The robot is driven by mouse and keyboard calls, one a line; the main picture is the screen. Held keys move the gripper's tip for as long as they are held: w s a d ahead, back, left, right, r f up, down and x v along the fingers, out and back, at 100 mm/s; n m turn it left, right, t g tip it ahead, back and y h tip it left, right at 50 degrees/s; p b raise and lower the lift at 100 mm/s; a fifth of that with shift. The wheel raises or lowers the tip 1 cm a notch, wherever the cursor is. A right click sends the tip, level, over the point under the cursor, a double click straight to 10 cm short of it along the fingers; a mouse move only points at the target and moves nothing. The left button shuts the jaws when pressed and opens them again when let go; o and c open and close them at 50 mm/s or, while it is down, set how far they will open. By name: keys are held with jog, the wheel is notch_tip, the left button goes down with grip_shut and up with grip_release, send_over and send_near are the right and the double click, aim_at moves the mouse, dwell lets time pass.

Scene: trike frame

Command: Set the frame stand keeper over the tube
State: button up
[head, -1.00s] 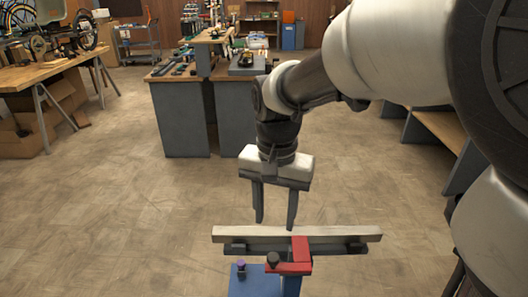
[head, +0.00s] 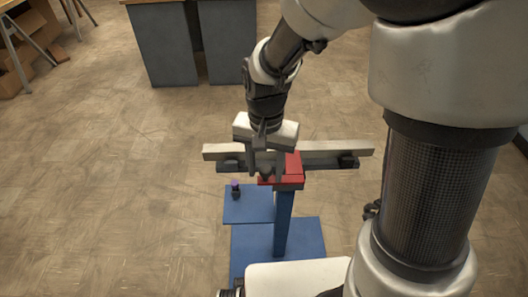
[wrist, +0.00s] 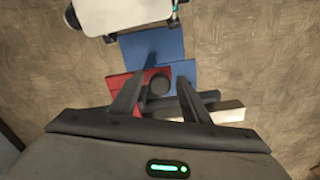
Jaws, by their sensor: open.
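The red keeper (head: 293,168) sits on top of the blue stand (head: 283,225), on the near side of the pale tube (head: 335,148). I cannot tell whether any of it lies across the tube. The tube lies level along a dark cradle (head: 330,162). My gripper (head: 265,168) is open and pointing down at the keeper, hiding part of it in the head view. In the wrist view, the keeper (wrist: 122,92) is left of a round black knob (wrist: 159,84), which shows between my open fingers (wrist: 163,78). The tube's end (wrist: 228,113) shows at the right.
A small dark piece with a purple top (head: 236,190) stands on a blue plate (head: 248,208) of the stand, left of the post. Grey workbench cabinets (head: 165,45) stand at the back. The floor around the stand is clear.

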grip_shut()
jog(key=w+p, duration=0.1)
jog(key=w, duration=0.5)
jog(key=shift+d, duration=0.15)
grip_release()
jog(key=shift+r, duration=0.1)
notch_tip(320, 180, up, 17)
jog(key=p, duration=0.4)
jog(key=shift+r, duration=0.15)
